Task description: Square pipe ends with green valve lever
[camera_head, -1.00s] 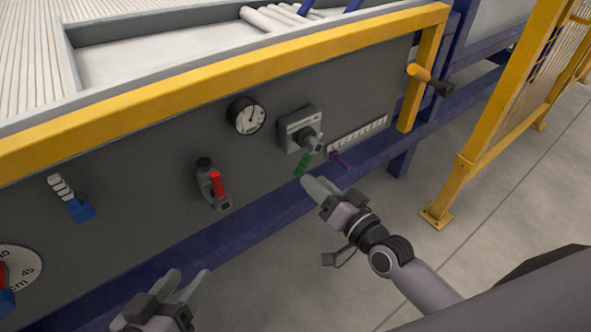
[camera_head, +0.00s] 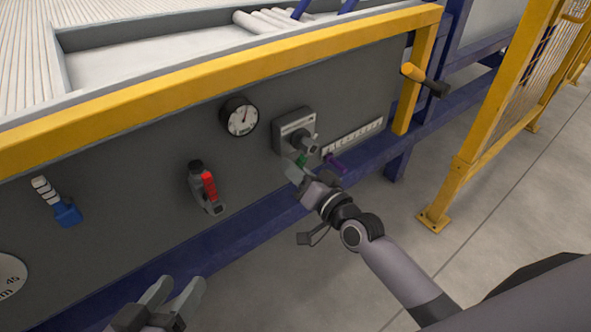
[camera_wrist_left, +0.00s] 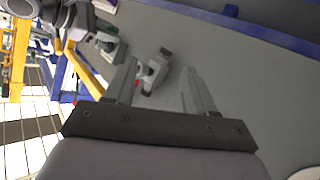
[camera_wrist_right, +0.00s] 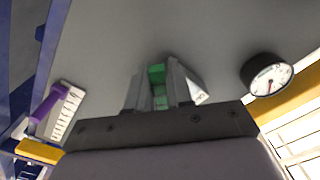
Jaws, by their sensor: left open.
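The green valve lever (camera_head: 301,159) sits below the grey valve box (camera_head: 294,132) on the panel, mostly hidden by my right gripper (camera_head: 303,172). In the right wrist view the green lever (camera_wrist_right: 157,76) stands between the two close-set fingers of my right gripper (camera_wrist_right: 157,90), which look shut on it. My left gripper (camera_head: 172,293) is open and empty, low in front of the panel. In the left wrist view its fingers (camera_wrist_left: 160,90) are wide apart, with the red-handled valve (camera_wrist_left: 152,72) beyond them.
A red-lever valve (camera_head: 206,187), a blue lever (camera_head: 65,213) and a round gauge (camera_head: 239,117) are on the panel. A purple handle (camera_head: 334,163) is close right of my right gripper. A yellow rail (camera_head: 230,77) runs above; a yellow fence (camera_head: 490,130) stands right.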

